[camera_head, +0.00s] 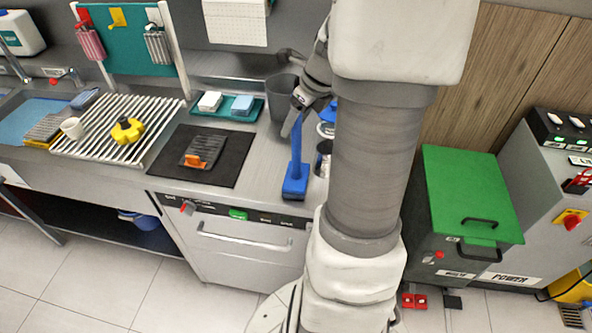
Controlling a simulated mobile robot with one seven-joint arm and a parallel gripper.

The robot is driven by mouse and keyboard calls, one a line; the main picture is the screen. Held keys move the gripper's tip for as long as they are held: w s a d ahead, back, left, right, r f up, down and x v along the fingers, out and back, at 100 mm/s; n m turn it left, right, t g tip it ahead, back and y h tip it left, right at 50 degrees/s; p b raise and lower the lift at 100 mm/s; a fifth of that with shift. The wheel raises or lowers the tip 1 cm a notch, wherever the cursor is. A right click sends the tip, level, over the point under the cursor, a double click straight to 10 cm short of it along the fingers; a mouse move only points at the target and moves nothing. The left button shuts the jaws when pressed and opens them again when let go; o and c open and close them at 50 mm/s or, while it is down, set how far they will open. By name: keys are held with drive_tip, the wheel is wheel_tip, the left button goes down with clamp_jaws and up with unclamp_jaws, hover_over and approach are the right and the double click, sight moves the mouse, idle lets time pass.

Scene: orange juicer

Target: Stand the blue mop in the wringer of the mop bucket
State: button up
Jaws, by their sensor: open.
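A blue tool with an upright handle and a flat block head (295,185) stands at the counter's front edge; I cannot tell whether it is the blue mop. My gripper (302,113) is open at the top of its handle, partly hidden by my arm. I cannot tell whether its fingers touch the handle. A yellow object (574,284), cut off by the right edge, stands on the floor and could be the mop bucket. No wringer can be made out.
A grey bin (284,97) stands behind my gripper. A teal tray (228,109) and a black mat (226,140) lie to the left. A green-lidded box (468,190) stands right of my arm. A blue tub (140,219) sits under the counter. The front-left floor is clear.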

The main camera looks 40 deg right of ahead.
clamp_jaws()
idle(1.3)
